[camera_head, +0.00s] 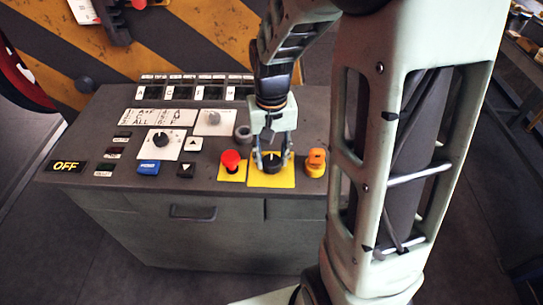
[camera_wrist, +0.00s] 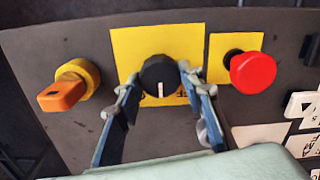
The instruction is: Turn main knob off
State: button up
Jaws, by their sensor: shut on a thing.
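The main knob (camera_head: 271,161) is a round black knob on a yellow plate (camera_head: 285,180) on the top of the grey console. In the wrist view the black knob (camera_wrist: 159,76) shows a white pointer mark toward the picture's bottom. My gripper (camera_head: 272,163) reaches down from above, with one finger on each side of the knob. In the wrist view the blue fingers of my gripper (camera_wrist: 160,88) are shut on the knob. The lettering on the yellow plate (camera_wrist: 190,42) is partly hidden by the fingers and cannot be read.
A red push button (camera_head: 231,160) stands left of the knob and an orange switch (camera_head: 316,160) right of it, both close to the fingers. A display reading OFF (camera_head: 67,166) is at the console's left end. A second black dial (camera_head: 161,139) sits further left.

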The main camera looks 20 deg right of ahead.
aim_at(272, 160)
jog(key=n, duration=0.4)
jog(key=shift+n, duration=0.3)
jog(key=n, duration=0.4)
jog(key=shift+p, duration=0.3)
jog(key=shift+n, duration=0.3)
jog(key=o, duration=1.2)
jog(key=shift+c, duration=0.2)
jog(key=shift+r, duration=0.1)
notch_tip(272, 160, up, 12)
jog(key=shift+w, duration=0.1)
